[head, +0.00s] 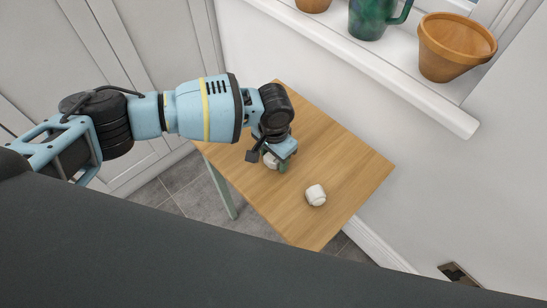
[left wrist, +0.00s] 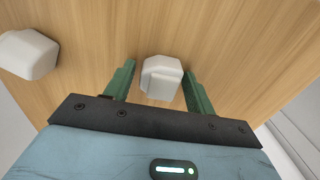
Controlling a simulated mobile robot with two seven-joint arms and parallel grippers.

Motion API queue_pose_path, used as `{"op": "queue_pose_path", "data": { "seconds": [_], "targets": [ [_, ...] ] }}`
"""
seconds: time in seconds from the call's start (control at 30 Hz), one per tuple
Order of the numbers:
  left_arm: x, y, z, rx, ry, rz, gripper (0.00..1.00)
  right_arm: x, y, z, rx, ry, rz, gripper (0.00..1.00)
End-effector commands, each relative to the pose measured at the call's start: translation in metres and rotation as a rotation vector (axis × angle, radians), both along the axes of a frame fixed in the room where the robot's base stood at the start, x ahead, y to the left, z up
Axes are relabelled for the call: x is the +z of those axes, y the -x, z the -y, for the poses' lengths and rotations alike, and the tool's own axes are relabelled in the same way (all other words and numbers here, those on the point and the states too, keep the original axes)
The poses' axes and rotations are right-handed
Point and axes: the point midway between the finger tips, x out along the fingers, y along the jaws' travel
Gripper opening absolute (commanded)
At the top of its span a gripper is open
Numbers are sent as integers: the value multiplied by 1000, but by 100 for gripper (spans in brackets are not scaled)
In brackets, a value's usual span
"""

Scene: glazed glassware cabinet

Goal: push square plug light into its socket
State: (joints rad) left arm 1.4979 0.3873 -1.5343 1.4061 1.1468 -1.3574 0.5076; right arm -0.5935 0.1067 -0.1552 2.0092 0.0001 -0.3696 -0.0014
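Two small white blocks that look like plug lights are on the wooden table. One white block (left wrist: 162,78) lies between the fingers of my left gripper (left wrist: 158,70), with a gap on each side. The gripper is open, with green fingers. In the head view this block (head: 271,161) is partly hidden by the gripper (head: 273,162). The other white block (head: 316,195) lies apart, nearer the table's front; it also shows in the left wrist view (left wrist: 28,54). I cannot tell which one is the square light. A dark framed plate (head: 459,274), possibly the socket, is low on the wall. My right gripper is not in view.
The wooden table (head: 345,165) is otherwise clear and stands close to the wall. A window sill (head: 400,75) above it holds a green mug (head: 369,18) and terracotta pots (head: 452,48). Pale cabinet doors (head: 120,60) stand at the left. The floor is grey tile.

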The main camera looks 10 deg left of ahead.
Motion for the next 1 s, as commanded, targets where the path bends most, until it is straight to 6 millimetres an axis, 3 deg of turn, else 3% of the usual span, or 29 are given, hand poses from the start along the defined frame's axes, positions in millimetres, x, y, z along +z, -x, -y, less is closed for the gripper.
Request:
{"op": "queue_pose_path", "data": {
  "seconds": [0.03, 0.27, 0.57, 1.0],
  "targets": [
    [0, 0, 0, 0, 0, 0, 48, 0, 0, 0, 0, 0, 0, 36],
    [0, 0, 0, 0, 0, 0, 20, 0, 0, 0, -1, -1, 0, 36],
    [6, 0, 0, 0, 1, 2, 19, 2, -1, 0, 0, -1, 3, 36],
    [81, -1, 0, -1, 2, 5, 19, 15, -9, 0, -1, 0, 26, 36]
  ]
}}
